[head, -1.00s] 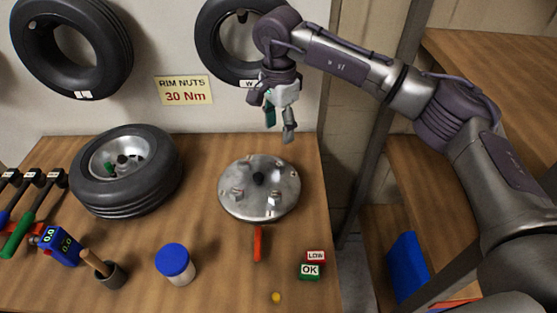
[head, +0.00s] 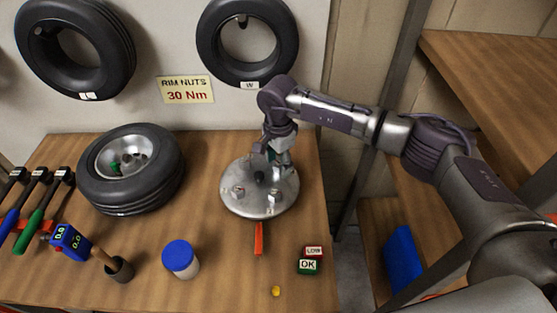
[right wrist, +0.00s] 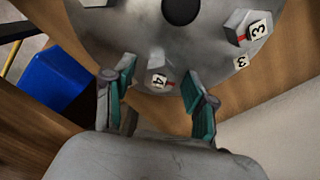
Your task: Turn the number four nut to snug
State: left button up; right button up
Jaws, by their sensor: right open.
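The silver round rim (head: 236,204) lies flat on the wooden bench, with a dark hub knob at its centre and several nuts around it. In the right wrist view the number four nut (right wrist: 156,60) stands near the rim's edge, with a tag marked 4 (right wrist: 158,80) and a red mark beside it. My right gripper (head: 276,165) is over the far right part of the rim. In the right wrist view its open fingers (right wrist: 158,82) stand on either side of the number four nut, apart from it. My left gripper is not in view.
The number three nut (right wrist: 238,25) is nearby on the rim. A sign (head: 185,90) reads 30 Nm.

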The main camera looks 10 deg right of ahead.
grip_shut()
